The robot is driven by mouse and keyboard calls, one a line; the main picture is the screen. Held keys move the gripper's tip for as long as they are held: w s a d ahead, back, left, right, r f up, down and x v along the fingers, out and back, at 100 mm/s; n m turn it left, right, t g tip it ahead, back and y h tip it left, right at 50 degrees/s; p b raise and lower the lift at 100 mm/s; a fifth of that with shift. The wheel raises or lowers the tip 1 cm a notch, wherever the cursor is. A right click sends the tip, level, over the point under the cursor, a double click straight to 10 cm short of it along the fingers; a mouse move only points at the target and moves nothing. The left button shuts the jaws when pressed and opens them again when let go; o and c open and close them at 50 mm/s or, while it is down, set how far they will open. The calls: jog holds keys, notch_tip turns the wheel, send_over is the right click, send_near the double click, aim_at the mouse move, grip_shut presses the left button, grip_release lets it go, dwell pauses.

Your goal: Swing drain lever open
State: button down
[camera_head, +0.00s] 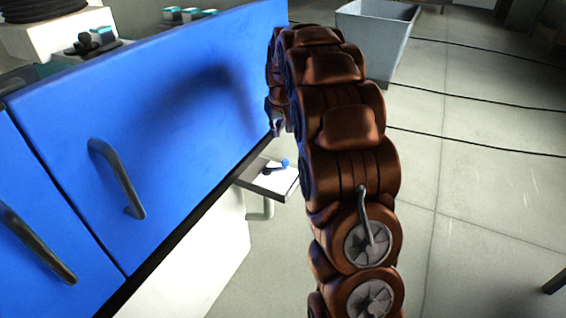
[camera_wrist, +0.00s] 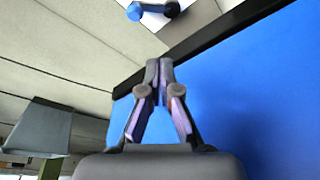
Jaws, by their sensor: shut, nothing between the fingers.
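The drain lever (camera_head: 284,164) is a small dark piece with a blue tip, on a white plate (camera_head: 276,182) below the blue cabinet's lower edge. It also shows at the top of the wrist view (camera_wrist: 150,9), with its blue end on the left and a dark round end on the right. My gripper (camera_wrist: 160,68) is shut and empty, its fingertips together in front of the blue panel. In the head view my gripper (camera_head: 276,127) is mostly hidden behind my arm, above the lever and apart from it.
The blue cabinet front (camera_head: 160,110) with metal handles (camera_head: 117,178) fills the left and lies close to my gripper. A pipe (camera_head: 262,208) hangs under the plate. A grey bin (camera_head: 375,35) stands at the back.

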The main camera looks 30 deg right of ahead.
aim_at(276, 167)
jog(key=w+d+f+b, duration=0.1)
jog(key=w+d+f, duration=0.3)
jog(key=d, duration=0.1)
jog(key=shift+t, duration=0.3)
jog(key=shift+f, duration=0.2)
jog(key=shift+s+a+f, duration=0.1)
jog(key=shift+s+f, duration=0.1)
jog(key=shift+f, duration=2.1)
jog(key=shift+s+a+f, duration=0.1)
jog(key=shift+s+f, duration=0.1)
jog(key=shift+f, duration=2.1)
jog(key=shift+s+m, duration=0.1)
jog(key=shift+m, duration=0.2)
